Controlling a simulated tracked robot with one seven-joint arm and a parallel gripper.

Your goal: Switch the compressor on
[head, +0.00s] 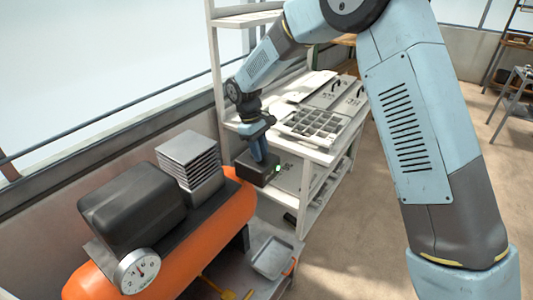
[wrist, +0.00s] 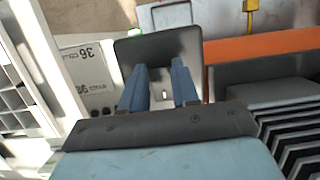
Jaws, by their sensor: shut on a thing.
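The compressor has an orange tank (head: 180,252), a black motor housing (head: 130,205), a finned block (head: 188,155) and a round white gauge (head: 138,271). A dark switch box (head: 243,168) sits at its far end, with a green light (head: 278,168) glowing beside it. My gripper (head: 260,158) points down onto this box. In the wrist view, my gripper's blue fingers (wrist: 160,67) stand over the dark box face (wrist: 185,42), with a small pale toggle (wrist: 165,95) showing between them. The fingers are shut on the switch; the exact contact is hard to see.
A white shelf rack (head: 330,152) with a compartment tray (head: 313,126) stands just beyond the box. A low grey bench with a small metal tray (head: 272,258) is in front of the compressor. A window wall runs along the left. Open floor (head: 365,230) lies to the right.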

